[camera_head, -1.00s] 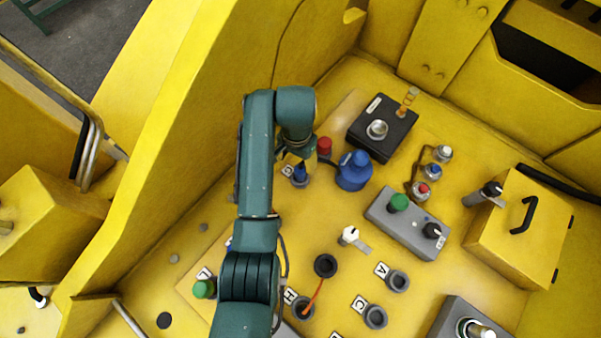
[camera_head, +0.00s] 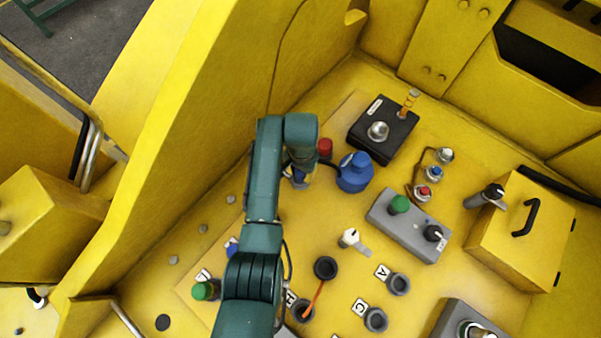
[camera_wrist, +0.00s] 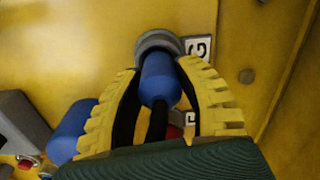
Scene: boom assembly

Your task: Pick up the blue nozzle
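The blue nozzle (camera_wrist: 158,78) stands in a grey ring socket (camera_wrist: 158,42) beside a label G in the wrist view, with a dark hose or stem below it. My gripper (camera_wrist: 158,72) has its two yellow ribbed fingers on either side of the nozzle. Narrow gaps seem to show between the fingers and the nozzle, so it looks open around it; contact is not clear. In the head view my gripper (camera_head: 299,172) is low over the panel and hides most of the nozzle.
A blue bottle-like part (camera_head: 354,172) stands close to the right of my gripper, and a red knob (camera_head: 325,147) is just behind. A black box (camera_head: 383,128) and a grey switch box (camera_head: 408,225) lie farther right. A tall yellow wall (camera_head: 235,90) rises at the left.

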